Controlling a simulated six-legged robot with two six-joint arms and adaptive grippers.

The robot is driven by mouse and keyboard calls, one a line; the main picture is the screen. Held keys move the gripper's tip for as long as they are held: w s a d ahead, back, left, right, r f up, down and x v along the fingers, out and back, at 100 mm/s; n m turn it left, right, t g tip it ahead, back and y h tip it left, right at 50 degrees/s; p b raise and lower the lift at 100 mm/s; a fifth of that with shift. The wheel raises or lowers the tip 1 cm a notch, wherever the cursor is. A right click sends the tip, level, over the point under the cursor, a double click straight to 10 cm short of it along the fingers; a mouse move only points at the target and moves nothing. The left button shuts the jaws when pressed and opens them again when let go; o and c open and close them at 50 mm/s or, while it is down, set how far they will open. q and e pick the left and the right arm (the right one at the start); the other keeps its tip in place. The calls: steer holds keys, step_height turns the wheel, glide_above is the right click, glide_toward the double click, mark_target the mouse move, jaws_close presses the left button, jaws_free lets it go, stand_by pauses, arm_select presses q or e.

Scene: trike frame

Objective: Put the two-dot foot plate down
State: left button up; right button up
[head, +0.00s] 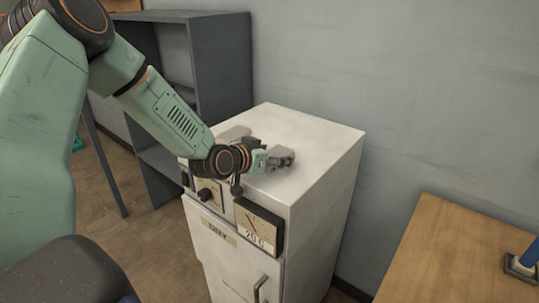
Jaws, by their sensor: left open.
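My left gripper (281,159) is open, low over the top of a white drying oven (311,140) labelled DRY. A flat grey piece (233,133) lies on the oven top, just behind my left wrist and partly hidden by it. It may be the two-dot foot plate, but no dots can be made out. I cannot tell whether anything lies between the fingers. My right gripper is out of view.
The oven's front has a knob (205,195), a dial panel (259,228) and a door handle (261,289). Dark grey shelving (224,62) stands behind it on the left. A wooden table (458,250) is at the right, with a blue part (530,254) at its edge. The oven top's right side is clear.

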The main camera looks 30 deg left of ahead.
arm_select(q)
steer(key=shift+s+a+r, duration=0.15)
steer(key=shift+a+r, duration=0.05)
steer(key=shift+r, duration=0.05)
steer(key=p+v, duration=0.3)
steer(key=v, duration=0.2)
steer(key=shift+s+d+r+p, duration=0.15)
steer(key=shift+s+r+p, duration=0.1)
steer(key=shift+p, duration=0.15)
steer(key=shift+s+r+p, duration=0.25)
steer(key=shift+s+p, duration=0.4)
steer(key=shift+p, duration=0.2)
steer(key=shift+s+r+p, duration=0.35)
steer(key=shift+s+p, duration=0.2)
steer(key=shift+p, duration=0.25)
steer(key=p+v, duration=0.2)
steer(key=p, duration=0.1)
steer(key=shift+s, duration=0.4)
steer(key=shift+s+r+p, duration=0.1)
steer(key=shift+s+p, duration=0.1)
steer(key=shift+p, duration=0.35)
